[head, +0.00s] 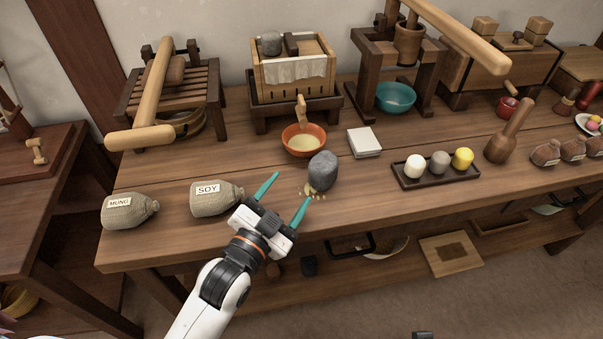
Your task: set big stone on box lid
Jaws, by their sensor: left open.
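The big grey stone (322,171) stands on the table near its front half, beside some pale crumbs. My left gripper (289,196) is open and empty, with its teal fingers apart, just left of and in front of the stone. The fingers point towards the stone's left side and do not surround it. The wooden box (293,70) stands at the back in a dark tray. Its lid (310,46) lies on top with a dark bar across it, and a smaller grey stone (270,43) rests at its left. Pale cloth hangs over the box's front.
An orange bowl (304,141) with a scoop stands between the stone and the box. A white stack (364,142) and a dark tray (438,169) of small cylinders are to the right. The soy sack (216,198) lies left of my gripper. Bare table lies left of the bowl.

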